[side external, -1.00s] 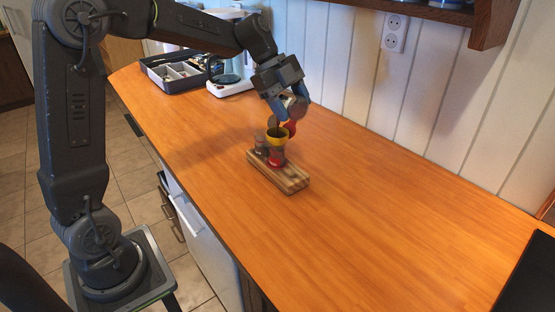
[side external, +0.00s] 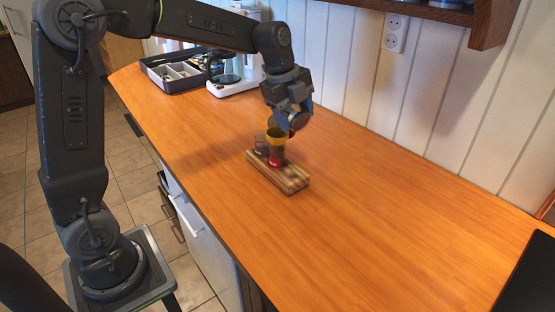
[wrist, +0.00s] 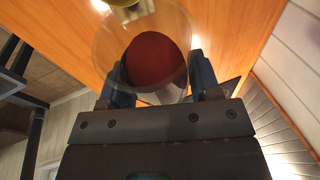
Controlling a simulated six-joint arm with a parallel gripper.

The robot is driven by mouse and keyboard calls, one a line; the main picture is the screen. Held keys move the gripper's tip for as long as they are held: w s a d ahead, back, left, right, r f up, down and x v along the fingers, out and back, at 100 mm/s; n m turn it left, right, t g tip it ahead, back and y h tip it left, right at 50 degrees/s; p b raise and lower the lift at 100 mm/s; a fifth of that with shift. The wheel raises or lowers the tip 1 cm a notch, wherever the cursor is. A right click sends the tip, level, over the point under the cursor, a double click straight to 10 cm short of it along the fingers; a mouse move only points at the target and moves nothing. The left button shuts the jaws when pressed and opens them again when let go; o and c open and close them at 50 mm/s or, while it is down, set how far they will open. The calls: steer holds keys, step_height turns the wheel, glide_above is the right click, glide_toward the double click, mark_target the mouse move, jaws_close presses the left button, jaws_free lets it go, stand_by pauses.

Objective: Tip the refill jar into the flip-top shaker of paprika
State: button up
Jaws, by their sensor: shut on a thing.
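My gripper (side external: 289,118) is shut on the refill jar (side external: 299,121), held above and just right of the shaker. In the wrist view the clear jar (wrist: 112,45) sits between my two fingers (wrist: 160,85), with dark red powder (wrist: 155,62) inside. The jar looks tilted; its exact angle is hard to tell. The shaker (side external: 277,157), with red contents, stands upright on a wooden board (side external: 292,182).
A second small container (side external: 261,146) stands left of the shaker on the board. A dark tray (side external: 160,80) and a white coffee maker (side external: 232,86) stand at the back left. A panelled wall (side external: 370,80) rises behind.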

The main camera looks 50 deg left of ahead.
mark_target(294, 130)
steer(key=f+y, duration=0.2)
steer(key=y, duration=0.1)
steer(key=shift+d+y, duration=0.2)
steer(key=shift+y, duration=0.1)
steer(key=shift+f, duration=0.1)
steer(key=shift+y, duration=0.3)
steer(key=f+y, duration=0.1)
steer(key=f+m+y, duration=0.1)
steer(key=y, duration=0.1)
steer(key=shift+a, duration=0.2)
steer(key=shift+a+f+y, duration=0.1)
steer(key=shift+f+y, duration=0.05)
steer(key=shift+y, duration=0.25)
